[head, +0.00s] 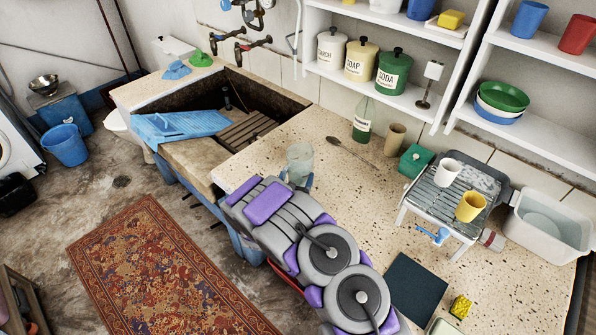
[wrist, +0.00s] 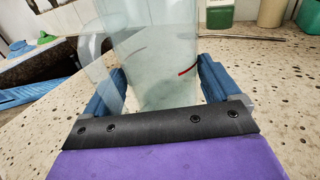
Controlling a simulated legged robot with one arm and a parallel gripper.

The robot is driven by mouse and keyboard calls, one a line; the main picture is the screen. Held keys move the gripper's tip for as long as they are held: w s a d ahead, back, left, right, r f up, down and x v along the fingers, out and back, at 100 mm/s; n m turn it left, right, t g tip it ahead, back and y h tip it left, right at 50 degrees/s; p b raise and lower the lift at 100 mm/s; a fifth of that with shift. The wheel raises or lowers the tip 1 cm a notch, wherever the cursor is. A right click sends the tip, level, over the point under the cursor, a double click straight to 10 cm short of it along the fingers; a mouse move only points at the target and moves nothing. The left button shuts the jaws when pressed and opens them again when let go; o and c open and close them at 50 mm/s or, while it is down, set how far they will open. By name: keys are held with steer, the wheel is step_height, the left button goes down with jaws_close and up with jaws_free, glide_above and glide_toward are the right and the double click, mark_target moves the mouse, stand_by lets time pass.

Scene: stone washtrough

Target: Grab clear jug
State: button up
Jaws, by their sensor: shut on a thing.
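The clear jug (head: 300,158) stands upright on the speckled counter, near the sink's right end. In the wrist view the jug (wrist: 150,60) fills the middle, with its handle on the left and a small red mark on its side. My gripper (wrist: 160,88) has its blue fingers on both sides of the jug's body, shut on it. In the head view my grey and purple arm reaches across the counter, and my gripper (head: 302,182) is mostly hidden behind it. I cannot tell whether the jug's base touches the counter.
A spoon (head: 352,154), a green bottle (head: 362,122) and a brown cup (head: 395,139) are behind and right of the jug. A dish rack (head: 446,200) with cups stands farther right. The stone sink (head: 240,130) lies to the left. Shelves (head: 400,98) hang above the counter.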

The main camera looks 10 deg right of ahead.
steer(key=c, duration=0.5)
steer(key=shift+o, duration=0.2)
steer(key=shift+r, duration=0.1)
